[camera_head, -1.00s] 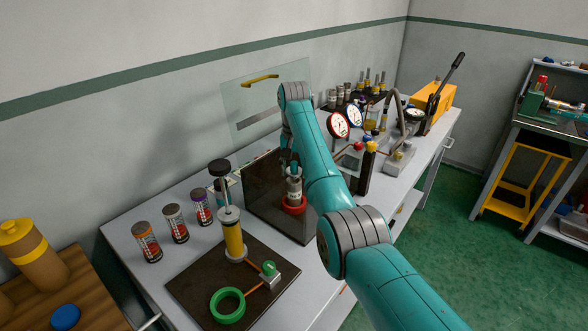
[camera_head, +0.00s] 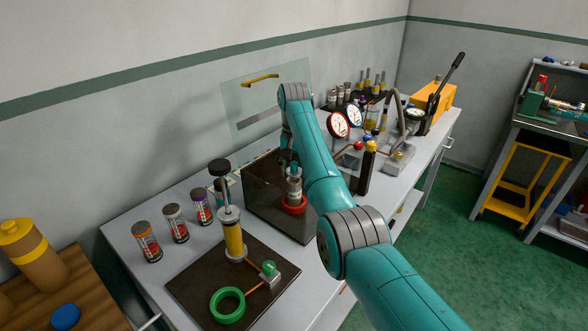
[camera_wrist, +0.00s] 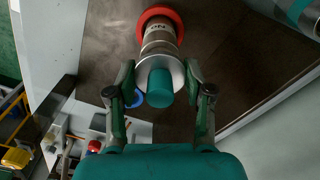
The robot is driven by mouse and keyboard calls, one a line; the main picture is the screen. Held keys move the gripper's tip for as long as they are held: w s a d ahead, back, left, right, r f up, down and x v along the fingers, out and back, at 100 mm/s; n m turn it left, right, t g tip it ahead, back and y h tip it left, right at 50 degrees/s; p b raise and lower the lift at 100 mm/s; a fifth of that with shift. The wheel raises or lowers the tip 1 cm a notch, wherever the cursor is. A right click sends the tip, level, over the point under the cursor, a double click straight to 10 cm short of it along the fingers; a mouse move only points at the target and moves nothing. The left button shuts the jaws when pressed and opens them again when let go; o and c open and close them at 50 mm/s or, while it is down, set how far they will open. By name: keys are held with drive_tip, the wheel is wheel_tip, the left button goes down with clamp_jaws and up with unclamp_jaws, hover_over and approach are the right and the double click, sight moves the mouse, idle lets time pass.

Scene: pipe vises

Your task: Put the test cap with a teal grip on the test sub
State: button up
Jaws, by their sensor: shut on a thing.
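The test sub (camera_head: 294,187) is a grey metal cylinder standing upright in a red ring (camera_head: 293,206) on a dark plate. It also shows in the wrist view (camera_wrist: 158,35). The test cap, a pale metal disc with a teal grip (camera_wrist: 160,88), is at the sub's upper end and looks in line with it. I cannot tell whether the cap touches or sits fully on the sub. My gripper (camera_wrist: 161,80) is shut on the cap, one finger on each side. In the head view the teal grip (camera_head: 293,170) is partly hidden by my gripper.
A clear shield with a yellow handle (camera_head: 261,80) stands behind. A pump with a yellow barrel (camera_head: 234,240) and several capped jars (camera_head: 176,223) stand left.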

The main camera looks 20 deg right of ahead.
sight(294, 163)
drive_tip(key=shift+f, duration=1.2)
drive_tip(key=o, duration=1.3)
drive_tip(key=shift+r, duration=3.7)
